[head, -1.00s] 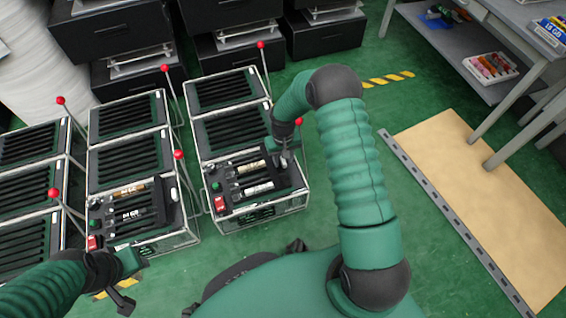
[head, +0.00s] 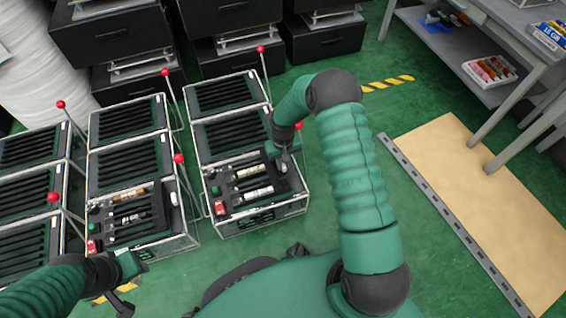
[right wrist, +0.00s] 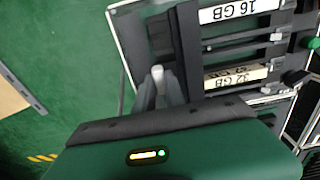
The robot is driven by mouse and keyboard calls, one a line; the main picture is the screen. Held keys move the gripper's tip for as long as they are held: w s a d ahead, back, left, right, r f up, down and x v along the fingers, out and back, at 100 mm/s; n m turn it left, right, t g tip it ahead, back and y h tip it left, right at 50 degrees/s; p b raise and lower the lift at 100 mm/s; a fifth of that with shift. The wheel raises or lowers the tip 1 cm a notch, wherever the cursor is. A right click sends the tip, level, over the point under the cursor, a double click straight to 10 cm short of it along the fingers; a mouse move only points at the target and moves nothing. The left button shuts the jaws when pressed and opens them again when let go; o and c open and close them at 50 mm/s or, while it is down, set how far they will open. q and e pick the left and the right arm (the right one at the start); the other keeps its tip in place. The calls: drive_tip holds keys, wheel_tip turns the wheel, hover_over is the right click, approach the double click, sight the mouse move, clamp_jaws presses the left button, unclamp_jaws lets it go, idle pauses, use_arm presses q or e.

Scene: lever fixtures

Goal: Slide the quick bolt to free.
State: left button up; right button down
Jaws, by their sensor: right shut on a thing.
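The rack unit (head: 262,213) in front of me has a dark front panel with a red switch, a green knob and slots labelled 16 GB and 32 GB. My right gripper (head: 284,160) is at the right side of this panel, pointing down. In the right wrist view, the gripper (right wrist: 160,92) is shut on a pale, rounded handle (right wrist: 158,73), which appears to be the quick bolt. The fingers and palm hide its lower part and its track.
A similar unit (head: 140,245) stands to the left, with red-tipped levers (head: 179,158) rising between units. Black boxes (head: 230,55) stand behind. A tan board (head: 480,190) and a grey table (head: 545,50) are at right. Green floor beside the unit is clear.

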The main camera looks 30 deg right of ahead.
drive_tip(key=shift+d, duration=0.1)
idle(0.8)
drive_tip(key=d+p, duration=0.2)
drive_tip(key=s+d+p, duration=0.1)
drive_tip(key=d+p, duration=0.1)
drive_tip(key=d, duration=0.1)
drive_tip(key=shift+s+r, duration=0.15)
drive_tip(key=shift+d, duration=0.1)
drive_tip(key=c, duration=1.4)
unclamp_jaws()
drive_tip(key=shift+f, duration=0.2)
wheel_tip(320, 180, up, 17)
drive_tip(key=p, duration=0.8)
drive_tip(key=shift+f+p, duration=0.15)
drive_tip(key=shift+p, duration=0.25)
